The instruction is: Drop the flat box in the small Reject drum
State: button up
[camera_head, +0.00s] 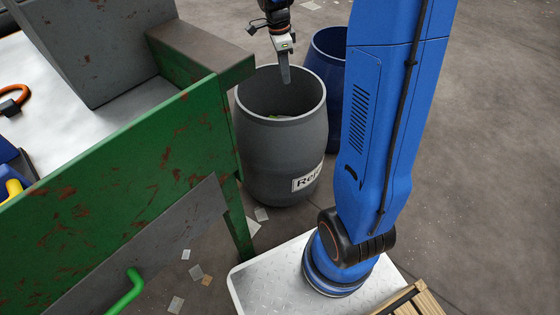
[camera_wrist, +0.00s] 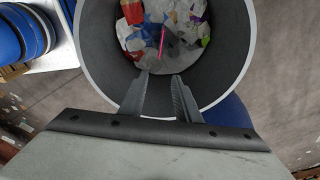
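The grey drum (camera_head: 285,155) stands on the floor past the end of the green frame; its white label reads "Re…" with the rest cut off by my arm. My gripper (camera_head: 286,80) points down over the drum's mouth. In the wrist view the two fingers of my gripper (camera_wrist: 160,76) are apart with nothing between them, above the drum's opening (camera_wrist: 246,50). Mixed litter (camera_wrist: 190,48) lies inside the drum, including a red and yellow piece (camera_wrist: 133,12). I cannot tell whether the flat box is among it; no flat box is clearly seen elsewhere.
A dark blue drum (camera_head: 330,45) stands right behind the grey one, partly hidden by my arm. The rusty green frame (camera_head: 140,185) with a grey ledge (camera_head: 200,48) is close on the left. An orange ring (camera_head: 14,100) lies on the pale surface. Scraps litter the floor.

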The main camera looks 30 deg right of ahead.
notch_tip(320, 180, up, 11)
jog(key=a, duration=0.1)
jog(key=shift+w+a, duration=0.15)
jog(key=shift+w, duration=0.05)
jog(key=shift+s, duration=0.1)
dwell(0.4)
